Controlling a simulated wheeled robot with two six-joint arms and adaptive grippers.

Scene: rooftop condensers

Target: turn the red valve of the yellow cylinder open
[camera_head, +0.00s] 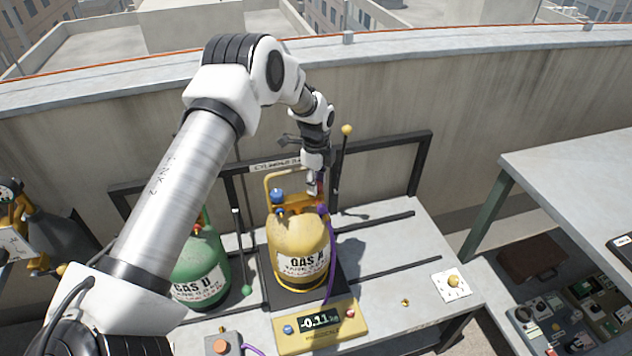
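The yellow cylinder (298,241), labelled GAS and with a yellow handle frame on top, stands upright on a scale on the bench. A blue valve knob (278,195) sits at its top left. A small patch of the red valve (320,178) shows at its top right, mostly hidden by my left gripper. My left gripper (316,187) reaches down from above, with its fingers at the red valve. I cannot tell whether they touch it or how far they are closed. My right gripper is not in view.
A green cylinder (201,268) stands left of the yellow one. A purple hose (331,262) runs down the yellow cylinder's right side. The yellow scale display (320,325) reads -0.11. A rod with a yellow ball (346,130) rises behind the gripper. The bench right of the cylinder is mostly clear.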

